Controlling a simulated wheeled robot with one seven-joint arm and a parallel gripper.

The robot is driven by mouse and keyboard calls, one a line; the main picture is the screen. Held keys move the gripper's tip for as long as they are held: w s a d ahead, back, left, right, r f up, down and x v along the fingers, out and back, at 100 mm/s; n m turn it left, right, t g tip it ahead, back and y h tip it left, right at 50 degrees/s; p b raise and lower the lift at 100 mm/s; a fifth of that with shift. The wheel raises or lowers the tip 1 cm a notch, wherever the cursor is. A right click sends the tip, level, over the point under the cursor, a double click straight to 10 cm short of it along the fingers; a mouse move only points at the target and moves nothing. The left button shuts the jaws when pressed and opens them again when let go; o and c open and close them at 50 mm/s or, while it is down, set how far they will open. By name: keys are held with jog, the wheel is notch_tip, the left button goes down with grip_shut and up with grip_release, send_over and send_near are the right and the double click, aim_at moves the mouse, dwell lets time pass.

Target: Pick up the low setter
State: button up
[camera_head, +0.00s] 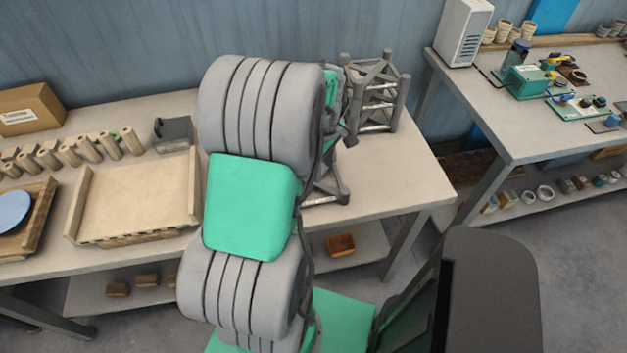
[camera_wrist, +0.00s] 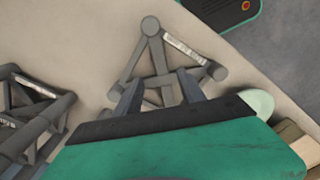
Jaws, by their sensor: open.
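The low setter (camera_wrist: 152,52) is a grey triangular frame with round knobs at its corners and a pale label strip along one bar. It stands on the table in the wrist view, and part of it shows beside my arm in the head view (camera_head: 329,192). My gripper (camera_wrist: 160,88) is open over it, with one finger on each side of its middle bar. The setter's near part is hidden behind my gripper, and I cannot tell whether the fingers touch it. A taller grey frame (camera_head: 376,98) stands behind it, and a grey frame (camera_wrist: 40,118) shows at left in the wrist view.
A pale tray (camera_head: 135,198) and a row of beige cylinders (camera_head: 75,150) lie on the table left of my arm. A small grey bin (camera_head: 172,134) stands near them. The table (camera_head: 415,175) is clear right of the frames. A second bench (camera_head: 520,100) is farther right.

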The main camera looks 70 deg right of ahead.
aim_at(321, 184)
notch_tip(321, 184, down, 7)
jog(key=shift+w+a+r+p, duration=0.1)
jog(key=shift+w+p, duration=0.05)
jog(key=shift+p, duration=0.7)
grip_shut()
dwell(0.7)
